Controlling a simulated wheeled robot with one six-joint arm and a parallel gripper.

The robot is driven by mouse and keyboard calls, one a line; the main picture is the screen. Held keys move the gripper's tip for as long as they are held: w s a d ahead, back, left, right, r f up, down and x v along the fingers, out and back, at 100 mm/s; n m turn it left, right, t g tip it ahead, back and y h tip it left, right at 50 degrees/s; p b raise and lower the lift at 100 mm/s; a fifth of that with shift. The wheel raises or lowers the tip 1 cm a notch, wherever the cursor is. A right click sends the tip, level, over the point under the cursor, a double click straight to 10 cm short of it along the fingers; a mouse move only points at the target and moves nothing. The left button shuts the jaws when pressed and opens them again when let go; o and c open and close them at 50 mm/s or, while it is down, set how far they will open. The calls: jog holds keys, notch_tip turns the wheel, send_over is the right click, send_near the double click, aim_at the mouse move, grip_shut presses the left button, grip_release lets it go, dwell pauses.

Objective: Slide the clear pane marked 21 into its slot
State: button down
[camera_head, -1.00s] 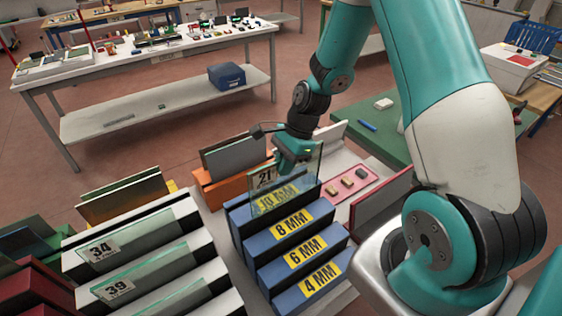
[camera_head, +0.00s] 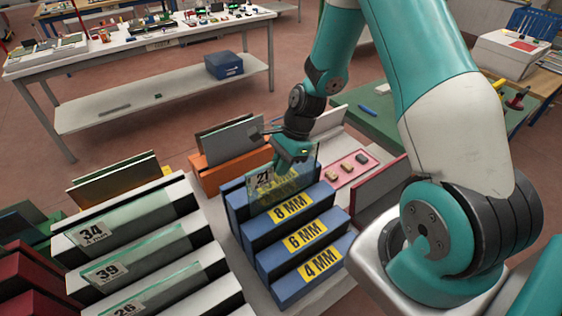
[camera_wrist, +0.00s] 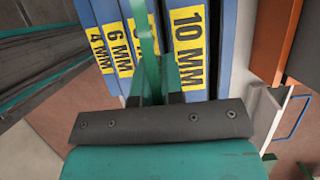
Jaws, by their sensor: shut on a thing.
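My gripper (camera_head: 292,154) is shut on the upper part of the clear pane marked 21 (camera_head: 299,181), a greenish glass sheet held upright. In the head view the pane is over the back of the blue stepped rack (camera_head: 238,225), its lower part in front of the yellow 10 MM label. The rack's 8 MM, 6 MM and 4 MM labels show in front. In the wrist view the pane (camera_wrist: 148,45) is seen edge-on between the fingers, across the 8 MM label and left of the 10 MM label. Its bottom edge is unclear, so I cannot tell whether it is in a slot.
A white rack with panes 34, 39 and 26 (camera_head: 115,240) stands left of the blue rack. An orange holder with dark panes (camera_head: 220,172) is behind. A pink tray with small blocks (camera_head: 342,178) and a dark red-edged panel (camera_head: 378,185) are close on the right.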

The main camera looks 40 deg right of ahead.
jog(key=shift+f+b, duration=1.45)
jog(key=shift+f, duration=1.25)
jog(key=shift+f, duration=0.4)
jog(key=c, duration=1.2)
grip_release()
jog(key=shift+o, duration=0.2)
jog(key=b+v, duration=0.2)
jog(key=v, duration=1.5)
jog(key=shift+d+r+b, duration=0.1)
jog(key=shift+r+b, duration=0.1)
jog(key=shift+b, duration=0.2)
